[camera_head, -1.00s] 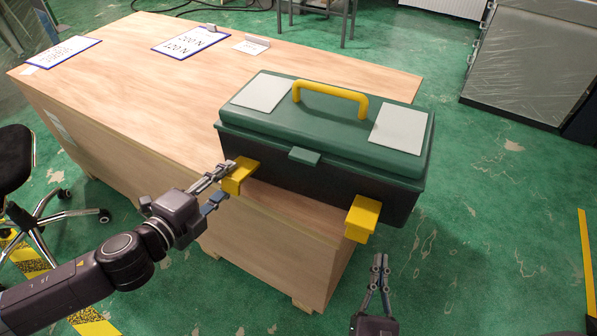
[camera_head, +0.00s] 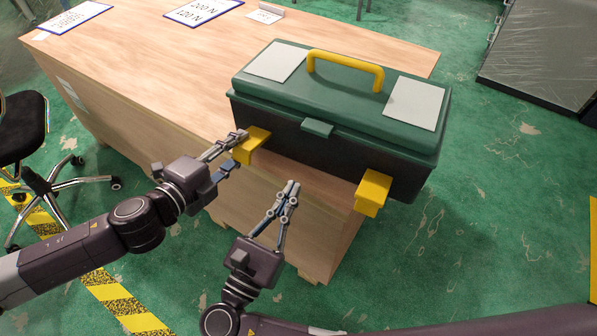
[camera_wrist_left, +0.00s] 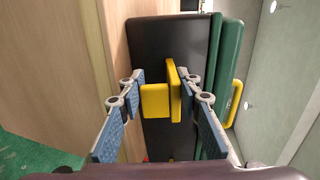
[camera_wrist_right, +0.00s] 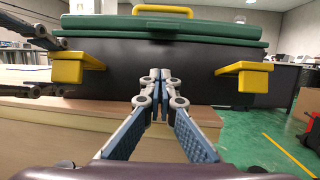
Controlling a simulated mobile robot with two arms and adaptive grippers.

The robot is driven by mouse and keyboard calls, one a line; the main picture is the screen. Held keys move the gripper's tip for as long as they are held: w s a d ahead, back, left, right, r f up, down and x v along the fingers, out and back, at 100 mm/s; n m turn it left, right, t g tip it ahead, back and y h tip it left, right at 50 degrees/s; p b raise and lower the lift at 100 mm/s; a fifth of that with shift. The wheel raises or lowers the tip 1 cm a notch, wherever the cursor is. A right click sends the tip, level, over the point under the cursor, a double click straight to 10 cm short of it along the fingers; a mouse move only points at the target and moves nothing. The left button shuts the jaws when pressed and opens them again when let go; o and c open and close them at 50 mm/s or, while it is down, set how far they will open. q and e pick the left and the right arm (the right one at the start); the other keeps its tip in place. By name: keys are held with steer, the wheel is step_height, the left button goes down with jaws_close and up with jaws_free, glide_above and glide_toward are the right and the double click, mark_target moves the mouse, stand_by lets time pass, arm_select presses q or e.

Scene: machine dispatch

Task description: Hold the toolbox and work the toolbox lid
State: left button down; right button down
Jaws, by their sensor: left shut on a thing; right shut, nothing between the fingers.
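The toolbox (camera_head: 335,150) has a dark body, a closed green lid (camera_head: 345,95), a yellow top handle (camera_head: 345,64) and a small green front latch (camera_head: 317,128). It stands at the table's near right corner. My left gripper (camera_head: 238,148) is shut on the left yellow clasp (camera_head: 255,141); the left wrist view shows this clasp (camera_wrist_left: 156,100) between the fingers. The right yellow clasp (camera_head: 373,190) is free. My right gripper (camera_head: 291,188) is shut and empty, in front of the toolbox and below the latch. In the right wrist view its fingertips (camera_wrist_right: 157,78) point at the dark front.
The wooden table (camera_head: 200,80) carries framed signs (camera_head: 203,10) at the back left. An office chair (camera_head: 30,135) stands at left. A wrapped dark panel (camera_head: 545,50) stands at the back right. The green floor on the right is open.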

steer(key=x, duration=0.8)
steer(key=shift+w+d+r, duration=0.2)
steer(key=shift+w+d, duration=0.05)
steer(key=shift+w, duration=0.05)
steer(key=shift+r, duration=1.9)
step_height(320, 180, up, 7)
steer(key=g+y, duration=0.1)
steer(key=g, duration=0.1)
steer(key=shift+w+d+g+y, duration=0.15)
steer(key=shift+w+g+y, duration=0.15)
